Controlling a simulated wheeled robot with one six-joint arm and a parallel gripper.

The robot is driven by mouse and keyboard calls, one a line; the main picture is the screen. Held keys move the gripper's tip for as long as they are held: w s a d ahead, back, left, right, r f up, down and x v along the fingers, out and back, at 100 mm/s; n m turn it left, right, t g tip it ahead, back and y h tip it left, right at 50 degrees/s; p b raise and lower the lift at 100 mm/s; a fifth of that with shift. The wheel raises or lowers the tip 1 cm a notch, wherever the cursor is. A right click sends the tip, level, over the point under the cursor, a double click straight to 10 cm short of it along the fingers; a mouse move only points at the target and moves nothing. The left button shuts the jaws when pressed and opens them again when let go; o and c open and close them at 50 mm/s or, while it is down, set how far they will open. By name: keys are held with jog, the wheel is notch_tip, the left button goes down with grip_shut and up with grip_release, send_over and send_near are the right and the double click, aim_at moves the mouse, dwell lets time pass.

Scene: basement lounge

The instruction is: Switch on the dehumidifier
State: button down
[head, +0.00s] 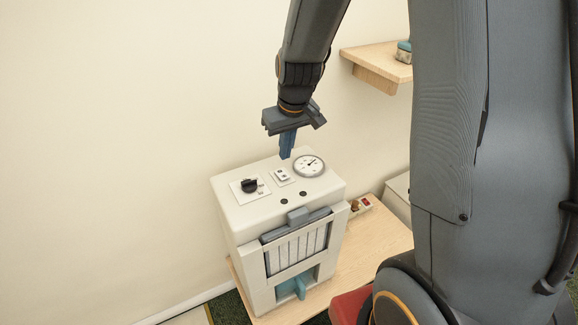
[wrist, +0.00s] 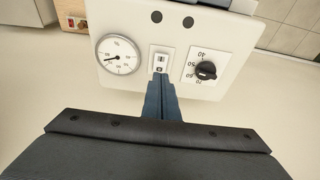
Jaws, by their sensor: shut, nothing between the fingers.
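The dehumidifier (head: 240,232) is a cream box standing on a wooden table, with a slatted front and a teal part low in front. Its top panel carries a black rotary knob (head: 249,186), a small white rocker switch (head: 281,175) and a round dial gauge (head: 309,166). In the wrist view the switch (wrist: 160,62) lies between the gauge (wrist: 117,55) and the knob (wrist: 205,70) on its numbered plate. My gripper (head: 285,155) is shut and empty, pointing down over the panel. Its fingertips (wrist: 160,82) appear right beside the switch; I cannot tell whether they touch.
The wooden table (head: 372,242) has a power strip (head: 362,204) with a red switch behind the dehumidifier's right side. A wooden shelf (head: 375,68) with a small teal-topped object is on the wall. A red object (head: 348,306) is partly hidden by my arm at the lower right.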

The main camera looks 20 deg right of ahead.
jog(key=p, duration=0.1)
send_over(282, 174)
jog(key=s, duration=0.2)
jog(key=f, duration=0.5)
jog(key=shift+d+f, duration=0.25)
jog(key=shift+f, duration=0.75)
jog(key=shift+f, duration=0.1)
jog(key=shift+s+f+b, duration=0.15)
jog(key=shift+f+b, duration=0.05)
jog(key=shift+b, duration=0.1)
jog(key=shift+r, duration=0.15)
jog(key=shift+w+a+r+p, duration=0.1)
jog(key=shift+w+r+p, duration=0.2)
jog(key=shift+w+p, duration=0.4)
